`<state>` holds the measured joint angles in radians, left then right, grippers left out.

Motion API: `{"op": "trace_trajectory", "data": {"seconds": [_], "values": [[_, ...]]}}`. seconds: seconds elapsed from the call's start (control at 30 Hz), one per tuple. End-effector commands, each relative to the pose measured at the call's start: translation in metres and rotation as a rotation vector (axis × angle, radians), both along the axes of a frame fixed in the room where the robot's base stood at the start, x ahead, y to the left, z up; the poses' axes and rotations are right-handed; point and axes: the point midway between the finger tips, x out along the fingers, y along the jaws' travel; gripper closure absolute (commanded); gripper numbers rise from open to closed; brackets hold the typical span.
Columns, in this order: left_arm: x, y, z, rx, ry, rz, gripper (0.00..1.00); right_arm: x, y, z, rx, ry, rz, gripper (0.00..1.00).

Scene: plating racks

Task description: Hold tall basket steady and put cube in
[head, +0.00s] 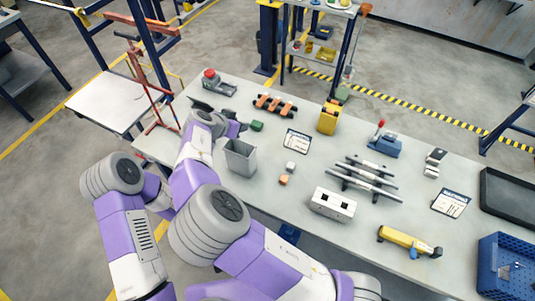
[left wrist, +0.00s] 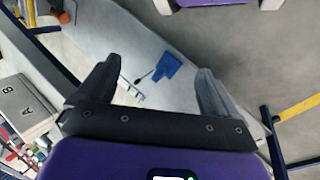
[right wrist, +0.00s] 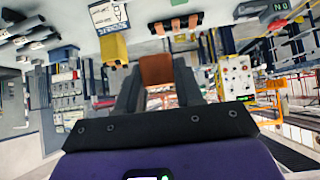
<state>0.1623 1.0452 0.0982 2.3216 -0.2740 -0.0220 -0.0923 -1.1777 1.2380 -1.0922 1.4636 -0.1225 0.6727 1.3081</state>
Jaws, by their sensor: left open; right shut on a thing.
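The tall grey basket (head: 241,158) stands upright on the table's near left part. Dark gripper parts show just behind and left of it in the head view, where my arms overlap; I cannot tell which gripper they belong to. In the left wrist view my left gripper (left wrist: 155,70) is open, with nothing between its fingers. An orange cube (head: 283,180) and a white cube (head: 291,165) lie right of the basket.
A white box with dark holes (head: 332,204), a dark rod rack (head: 362,178), a yellow bin (head: 328,117) and an orange roller piece (head: 275,105) stand around. Bare tabletop surrounds the small cubes.

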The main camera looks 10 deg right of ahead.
Motion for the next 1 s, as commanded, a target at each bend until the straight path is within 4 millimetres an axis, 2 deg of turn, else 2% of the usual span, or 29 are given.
{"op": "trace_trajectory", "data": {"seconds": [0.03,0.17,0.33,0.47,0.57,0.6,0.67,0.73,1.0], "values": [[-0.012,-0.008,-0.007,-0.016,0.021,-0.152,0.06,0.000,0.000,0.000,-0.001,-0.001,0.000,1.00],[-0.040,-0.011,-0.022,-0.045,0.071,-0.539,0.06,0.000,0.000,0.000,0.000,-0.001,0.001,1.00],[-0.061,0.005,-0.041,-0.053,0.143,-1.036,0.06,0.000,0.000,0.000,0.000,-0.001,0.001,1.00],[-0.061,0.025,-0.056,-0.025,0.210,-1.396,0.06,0.000,0.000,0.000,0.000,-0.001,0.001,1.00],[-0.033,0.028,-0.061,0.115,0.246,-1.607,0.06,0.000,0.000,0.000,0.000,-0.001,0.001,1.00],[-0.015,0.024,-0.059,0.213,0.245,-1.641,0.06,0.000,0.000,0.000,0.000,-0.001,0.001,1.00],[0.008,0.015,-0.053,0.362,0.241,-1.668,0.06,0.000,0.000,0.000,0.000,-0.001,0.001,1.00],[0.030,0.003,-0.041,0.553,0.237,-1.624,0.06,0.000,0.000,0.001,0.000,-0.001,0.001,1.00],[0.060,-0.031,0.004,1.007,0.168,-1.345,0.06,0.000,0.000,0.001,0.000,-0.001,0.001,1.00]]}}
